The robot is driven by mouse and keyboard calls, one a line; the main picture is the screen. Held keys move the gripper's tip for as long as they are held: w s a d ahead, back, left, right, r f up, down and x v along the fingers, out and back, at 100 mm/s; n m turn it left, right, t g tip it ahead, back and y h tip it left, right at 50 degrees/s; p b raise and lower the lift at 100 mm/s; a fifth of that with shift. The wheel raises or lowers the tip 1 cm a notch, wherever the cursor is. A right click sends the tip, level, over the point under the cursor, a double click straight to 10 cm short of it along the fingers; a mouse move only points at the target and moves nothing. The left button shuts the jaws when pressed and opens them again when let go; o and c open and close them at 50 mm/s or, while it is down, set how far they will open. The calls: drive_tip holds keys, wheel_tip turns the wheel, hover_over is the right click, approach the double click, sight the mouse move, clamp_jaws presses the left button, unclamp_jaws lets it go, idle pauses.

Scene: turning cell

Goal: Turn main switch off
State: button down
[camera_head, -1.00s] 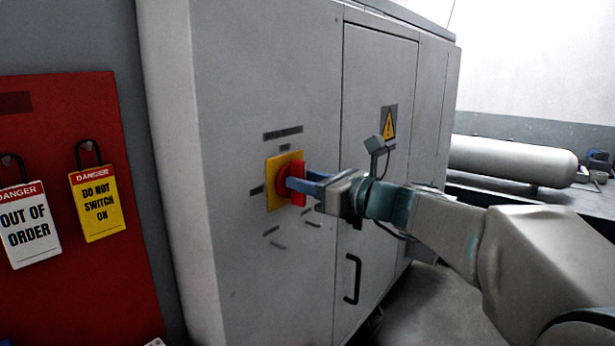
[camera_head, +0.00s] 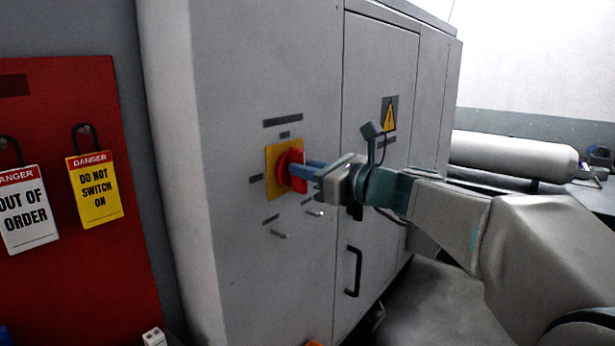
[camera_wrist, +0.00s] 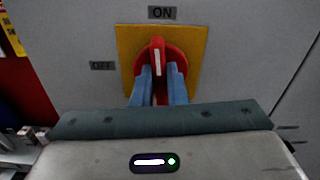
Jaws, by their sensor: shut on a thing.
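The main switch is a red rotary handle (camera_head: 297,171) on a yellow square plate (camera_head: 271,186), set on the side of a grey cabinet. In the wrist view the red handle (camera_wrist: 157,58) stands upright, its white mark pointing up to the ON label (camera_wrist: 161,12). The OFF label (camera_wrist: 103,66) is to the left of the plate. My gripper (camera_head: 302,172) is shut on the handle. In the wrist view its two blue fingers (camera_wrist: 160,84) lie on either side of the handle's lower part.
The grey cabinet (camera_head: 240,80) has a door with a black handle (camera_head: 353,271) and a yellow warning sign (camera_head: 390,116). A red board (camera_head: 60,290) with hanging danger tags (camera_head: 95,190) stands at left. A grey tank (camera_head: 515,157) lies at back right.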

drive_tip(key=shift+s+a+f+n+b, duration=0.1)
drive_tip(key=shift+f+n+b, duration=0.1)
drive_tip(key=shift+n+b, duration=2.8)
drive_tip(key=shift+s+a+f+n+b, duration=0.1)
drive_tip(key=shift+s+f+n+b, duration=0.05)
drive_tip(key=shift+n+b, duration=2.75)
drive_tip(key=shift+s+a+f+n+b, duration=0.1)
drive_tip(key=shift+f+n+b, duration=0.1)
drive_tip(key=shift+n+b, duration=2.8)
drive_tip(key=shift+m+b, duration=0.5)
drive_tip(key=shift+b, duration=0.25)
drive_tip(key=c, duration=1.5)
unclamp_jaws()
drive_tip(key=shift+o, duration=0.2)
drive_tip(key=shift+d, duration=0.1)
drive_tip(key=b+v, duration=0.1)
drive_tip(key=v, duration=1.2)
drive_tip(key=shift+s+d, duration=0.25)
drive_tip(key=shift+s, duration=0.05)
